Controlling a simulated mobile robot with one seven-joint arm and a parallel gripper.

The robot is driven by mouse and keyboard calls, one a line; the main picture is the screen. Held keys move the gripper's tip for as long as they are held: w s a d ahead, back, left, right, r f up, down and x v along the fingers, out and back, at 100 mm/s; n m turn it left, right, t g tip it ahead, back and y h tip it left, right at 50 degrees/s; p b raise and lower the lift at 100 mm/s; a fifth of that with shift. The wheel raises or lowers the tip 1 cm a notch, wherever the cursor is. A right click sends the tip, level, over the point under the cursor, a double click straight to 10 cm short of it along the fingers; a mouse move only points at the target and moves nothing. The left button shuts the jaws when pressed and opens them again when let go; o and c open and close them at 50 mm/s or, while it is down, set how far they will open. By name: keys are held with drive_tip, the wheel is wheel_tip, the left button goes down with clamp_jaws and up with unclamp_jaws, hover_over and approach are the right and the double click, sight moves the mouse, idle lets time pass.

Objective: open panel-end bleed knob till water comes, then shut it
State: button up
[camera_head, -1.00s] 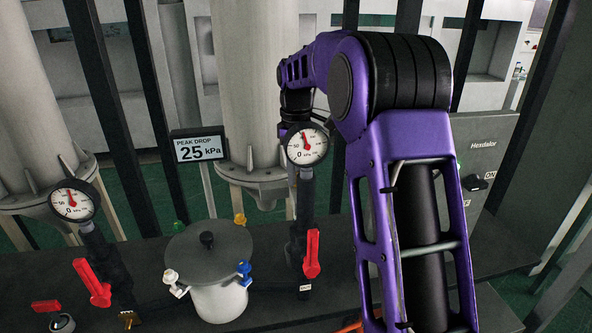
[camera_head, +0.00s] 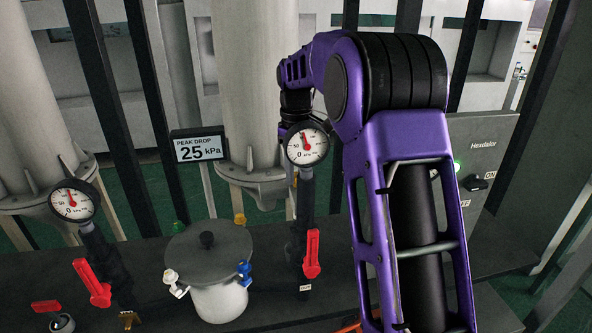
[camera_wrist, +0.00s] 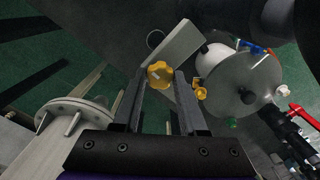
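In the wrist view an orange lobed knob (camera_wrist: 159,73) sits between the tips of my gripper's two dark fingers (camera_wrist: 160,82). The fingers stand apart, one on each side of it, and I see no clear contact. I see no water at the knob. A pale grey block (camera_wrist: 178,45) lies just beyond the knob. In the head view my gripper and this knob are hidden behind the gauge and my purple arm. A display (camera_head: 199,146) there reads PEAK DROP 25 kPa.
A lidded pot (camera_head: 220,300) with small coloured taps stands close by. Red-handled valves (camera_head: 312,254) and gauges (camera_head: 305,146) rise beside it. A flanged grey column (camera_head: 255,80) stands behind. A grey Hexdalor box (camera_head: 485,150) with a black switch is at right.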

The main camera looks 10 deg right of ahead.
drive_tip(key=o, duration=0.5)
wheel_tip(320, 180, up, 18)
drive_tip(key=shift+f, duration=0.25)
idle(0.4)
